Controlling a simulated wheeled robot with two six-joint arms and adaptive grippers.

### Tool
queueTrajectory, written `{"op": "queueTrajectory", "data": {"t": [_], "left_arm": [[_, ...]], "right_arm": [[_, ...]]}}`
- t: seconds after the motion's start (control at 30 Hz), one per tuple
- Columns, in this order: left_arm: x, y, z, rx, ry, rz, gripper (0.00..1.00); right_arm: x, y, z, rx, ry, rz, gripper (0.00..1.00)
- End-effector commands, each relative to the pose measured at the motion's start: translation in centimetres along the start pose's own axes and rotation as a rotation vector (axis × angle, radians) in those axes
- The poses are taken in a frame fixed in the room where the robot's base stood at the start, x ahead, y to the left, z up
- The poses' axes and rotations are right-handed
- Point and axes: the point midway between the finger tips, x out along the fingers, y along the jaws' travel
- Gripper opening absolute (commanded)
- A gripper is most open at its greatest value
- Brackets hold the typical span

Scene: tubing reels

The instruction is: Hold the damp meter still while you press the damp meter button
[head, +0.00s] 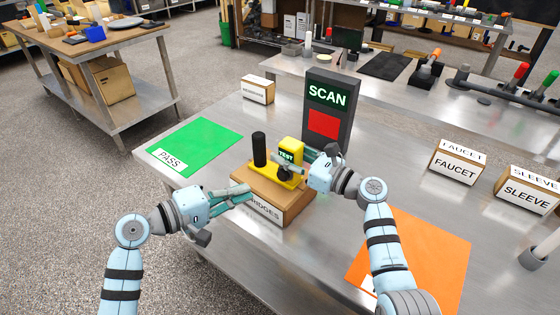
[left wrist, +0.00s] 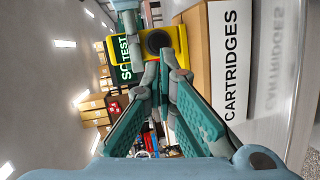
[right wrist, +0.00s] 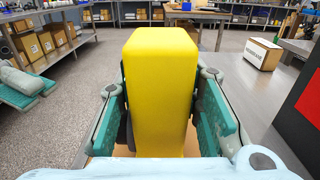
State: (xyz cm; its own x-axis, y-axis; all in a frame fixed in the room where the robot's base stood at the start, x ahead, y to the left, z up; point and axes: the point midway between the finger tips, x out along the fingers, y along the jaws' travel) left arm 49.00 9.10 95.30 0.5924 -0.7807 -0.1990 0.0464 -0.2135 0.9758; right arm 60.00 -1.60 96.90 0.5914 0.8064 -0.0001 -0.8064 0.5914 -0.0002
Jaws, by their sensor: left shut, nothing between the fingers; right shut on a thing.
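The yellow damp meter (head: 291,147), with a dark TEST screen, stands upright on a yellow base on the cardboard CARTRIDGES box (head: 262,191). My right gripper (head: 284,168) is shut on the meter; its fingers flank the yellow body (right wrist: 160,85) in the right wrist view. My left gripper (head: 250,191) is shut and empty, in front of the box and lower than the meter. In the left wrist view its closed tips (left wrist: 165,68) point toward the meter's yellow face (left wrist: 178,38) and a dark round part (left wrist: 157,40), apparently the button. Contact there cannot be told.
A black cylinder (head: 259,148) stands beside the meter on the yellow base. A dark SCAN panel (head: 338,88) with a red square stands behind. A green PASS mat (head: 203,143) lies left and an orange mat (head: 432,251) right.

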Motion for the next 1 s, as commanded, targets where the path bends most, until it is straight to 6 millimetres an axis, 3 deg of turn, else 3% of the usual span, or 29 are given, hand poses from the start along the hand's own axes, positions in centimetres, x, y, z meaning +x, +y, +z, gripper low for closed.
{"op": "queueTrajectory", "data": {"t": [0.27, 0.37, 0.5, 0.7, 0.8, 1.0], "left_arm": [[0.0, 0.5, -0.2, 0.009, 0.003, 0.006, 0.0], [0.4, 1.5, -1.8, 0.031, -0.015, 0.008, 0.0], [0.6, -0.6, -0.3, 0.419, -0.221, -0.004, 0.0], [-0.5, -2.8, 3.0, 0.929, -0.428, 0.131, 0.0], [-0.8, -3.0, 3.6, 1.063, -0.452, 0.174, 0.0], [-0.8, -3.0, 3.6, 1.097, -0.451, 0.181, 0.0]], "right_arm": [[0.0, 0.0, -0.1, 0.0, 0.001, 0.0, 0.0], [0.0, 0.0, 0.0, 0.001, 0.001, 0.0, 0.0], [0.0, 0.0, 0.0, 0.0, 0.0, 0.0, 0.0], [0.0, 0.0, 0.0, 0.001, 0.001, 0.0, 0.0], [0.0, 0.0, -0.1, 0.001, 0.001, 0.001, 0.0], [0.0, 0.0, 0.0, 0.001, 0.001, 0.0, 0.0]]}}
